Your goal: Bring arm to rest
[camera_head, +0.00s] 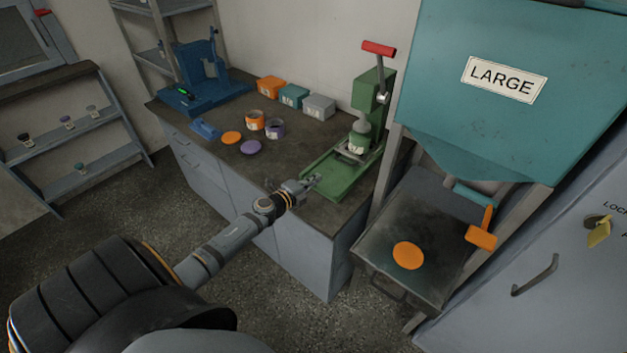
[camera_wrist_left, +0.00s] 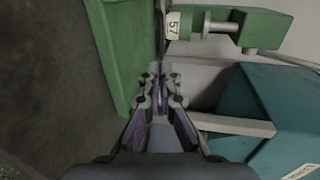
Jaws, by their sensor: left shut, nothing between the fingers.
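My left gripper (camera_head: 313,181) is shut and empty. In the head view its arm reaches in from the lower left, and the fingertips are at the front edge of the green press (camera_head: 335,178) on the workbench. I cannot tell whether they touch it. In the left wrist view the closed fingers (camera_wrist_left: 160,90) point toward the green press (camera_wrist_left: 115,50), and a label reading 57 shows beyond them. My right gripper is not in view.
The workbench (camera_head: 290,160) carries a blue device (camera_head: 205,75), small boxes (camera_head: 319,107), jars (camera_head: 255,121) and flat discs (camera_head: 251,147). A teal hopper (camera_head: 500,130) marked LARGE stands at right above a tray with an orange disc (camera_head: 408,256). Shelves (camera_head: 75,140) stand at left.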

